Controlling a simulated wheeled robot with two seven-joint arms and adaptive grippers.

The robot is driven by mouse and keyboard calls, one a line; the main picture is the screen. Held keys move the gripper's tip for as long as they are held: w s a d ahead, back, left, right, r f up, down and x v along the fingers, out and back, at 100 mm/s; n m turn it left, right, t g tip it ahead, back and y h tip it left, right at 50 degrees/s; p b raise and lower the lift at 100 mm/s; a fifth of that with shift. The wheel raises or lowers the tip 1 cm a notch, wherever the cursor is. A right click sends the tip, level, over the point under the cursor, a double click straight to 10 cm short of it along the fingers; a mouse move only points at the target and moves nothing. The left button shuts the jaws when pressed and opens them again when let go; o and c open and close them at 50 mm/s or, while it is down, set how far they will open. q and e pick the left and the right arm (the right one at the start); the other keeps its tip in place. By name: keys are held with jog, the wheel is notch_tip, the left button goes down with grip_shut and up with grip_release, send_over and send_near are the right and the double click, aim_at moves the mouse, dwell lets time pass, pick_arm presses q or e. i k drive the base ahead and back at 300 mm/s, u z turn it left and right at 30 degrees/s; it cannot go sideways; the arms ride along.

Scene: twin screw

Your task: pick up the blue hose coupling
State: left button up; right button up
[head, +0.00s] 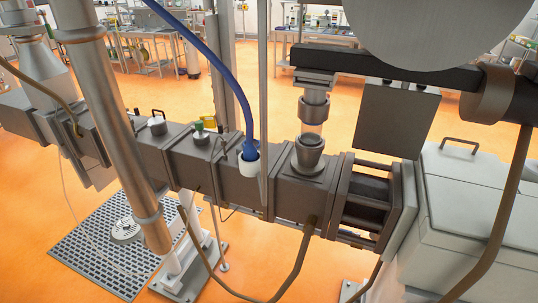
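A blue hose (222,72) comes down from the top of the head view and curves to the machine's barrel. Its blue lower end, the hose coupling (250,148), sits upright in a white round collar (249,167) on top of the grey barrel (240,190). How deep the coupling goes into the collar is hidden. A thin vertical grey rod (263,100) passes just to the right of it. Neither of my grippers is in view.
A thick metal pipe (120,130) stands at the left. A metal fitting (308,152) rises right of the collar. Small green and yellow parts (203,124) sit to its left. A large grey cylinder (430,30) hangs at upper right. Orange floor and a grating (95,250) lie below.

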aim_at(250, 151)
jog(key=z, duration=2.1)
jog(key=k, duration=1)
jog(key=u, duration=0.8)
